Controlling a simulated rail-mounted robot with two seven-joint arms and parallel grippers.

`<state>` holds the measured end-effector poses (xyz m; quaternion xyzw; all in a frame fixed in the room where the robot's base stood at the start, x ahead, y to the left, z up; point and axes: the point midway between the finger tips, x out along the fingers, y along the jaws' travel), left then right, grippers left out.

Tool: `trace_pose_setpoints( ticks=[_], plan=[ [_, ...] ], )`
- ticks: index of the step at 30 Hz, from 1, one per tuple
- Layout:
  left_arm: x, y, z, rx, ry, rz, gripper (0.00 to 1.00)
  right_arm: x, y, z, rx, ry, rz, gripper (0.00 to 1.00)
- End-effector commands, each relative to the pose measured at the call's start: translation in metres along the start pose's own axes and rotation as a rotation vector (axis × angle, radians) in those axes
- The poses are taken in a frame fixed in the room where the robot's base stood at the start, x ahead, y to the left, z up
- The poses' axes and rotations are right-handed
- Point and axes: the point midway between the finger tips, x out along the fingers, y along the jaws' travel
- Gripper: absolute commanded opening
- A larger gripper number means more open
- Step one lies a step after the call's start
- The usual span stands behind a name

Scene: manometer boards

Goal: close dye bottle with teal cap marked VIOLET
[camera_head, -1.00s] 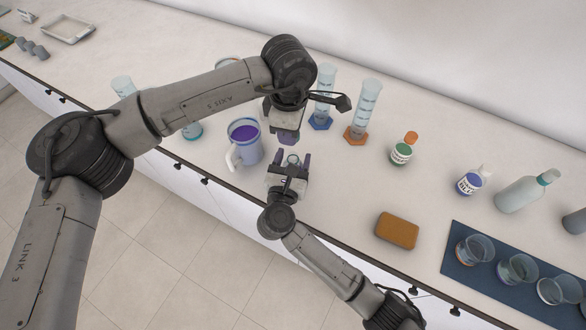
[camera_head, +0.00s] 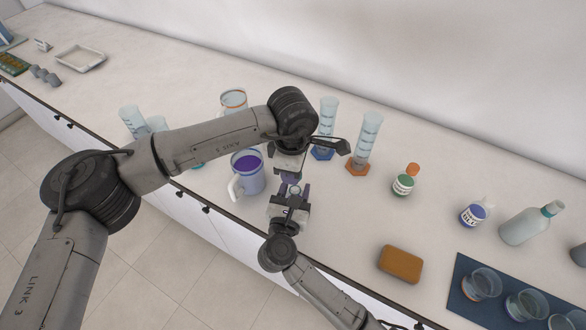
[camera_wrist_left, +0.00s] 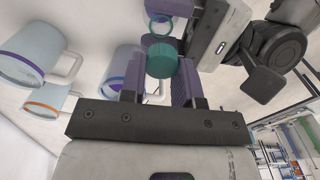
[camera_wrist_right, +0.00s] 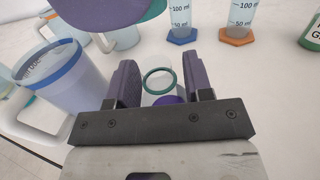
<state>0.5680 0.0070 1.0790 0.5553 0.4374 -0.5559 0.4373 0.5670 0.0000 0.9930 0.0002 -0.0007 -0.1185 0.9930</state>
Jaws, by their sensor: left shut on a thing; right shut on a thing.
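The teal cap (camera_wrist_left: 162,61) is held between the purple fingers of my left gripper (camera_head: 290,176). The open dye bottle (camera_wrist_right: 158,84) is clear, with a teal ring at its neck and violet low inside. It stands between the fingers of my right gripper (camera_head: 293,194), which is shut on it. The left gripper is close above the right one. In the left wrist view the cap appears near the bottle's open neck (camera_wrist_left: 158,27), but apart from it. The bottle's label is hidden, so I cannot read VIOLET.
A mug of violet liquid (camera_head: 248,178) stands close left of the grippers. Two measuring cylinders, one on a blue base (camera_head: 322,153) and one on an orange base (camera_head: 358,169), stand behind. A green-labelled bottle (camera_head: 404,182) and a brown sponge-like block (camera_head: 401,264) are to the right.

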Motion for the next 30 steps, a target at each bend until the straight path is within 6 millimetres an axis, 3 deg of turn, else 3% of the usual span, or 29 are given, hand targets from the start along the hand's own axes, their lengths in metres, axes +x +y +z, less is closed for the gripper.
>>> trace_pose_setpoints(
  ticks=[5, 22, 30],
  plan=[
    [0.020, 0.000, 0.000, 0.000, 0.000, -0.001, 0.08, 0.000, 0.000, -0.002, -0.002, 0.004, 0.000, 0.04],
    [0.022, 0.000, 0.000, 0.000, 0.000, 0.000, 0.08, 0.000, -0.001, -0.004, -0.003, 0.006, -0.001, 0.04],
    [0.034, 0.000, 0.000, 0.000, 0.000, -0.001, 0.08, 0.000, -0.001, -0.004, -0.004, 0.007, -0.001, 0.04]
  ],
)
